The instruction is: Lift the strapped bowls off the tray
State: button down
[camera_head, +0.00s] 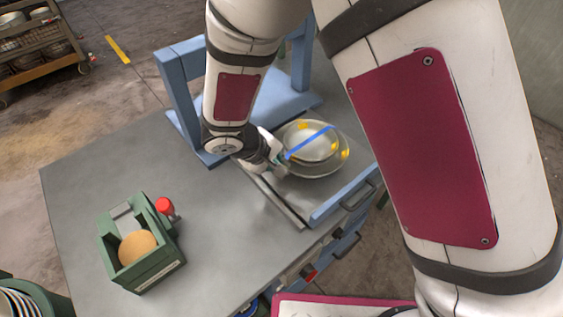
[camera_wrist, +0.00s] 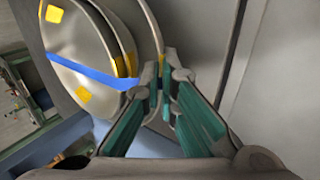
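The strapped bowls (camera_head: 318,149) are a nested, pale metal stack with a blue strap across them and yellow patches. They are at the back right of the table in the head view, and fill the upper left of the wrist view (camera_wrist: 78,42). My gripper (camera_wrist: 163,80) is at the rim of the outer bowl, with its green-padded fingers close together and the rim edge between the tips. In the head view my gripper (camera_head: 276,163) is at the bowls' left side. The grey tray (camera_head: 283,203) shows a straight edge beside the bowls; whether they touch it is unclear.
A green box (camera_head: 147,262) with a tan round thing stands at the table's front left, beside a red-topped object (camera_head: 165,206). A blue frame (camera_head: 180,95) stands behind my arm. The middle of the grey table (camera_head: 215,215) is clear.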

jog(key=shift+r, duration=0.25)
jog(key=shift+r, duration=0.35)
jog(key=shift+r+p, duration=0.65)
jog(key=shift+r, duration=0.35)
notch_tip(320, 180, up, 7)
jog(key=p, duration=0.3)
jog(key=shift+p, duration=0.3)
jog(key=shift+f, duration=0.15)
dwell(0.3)
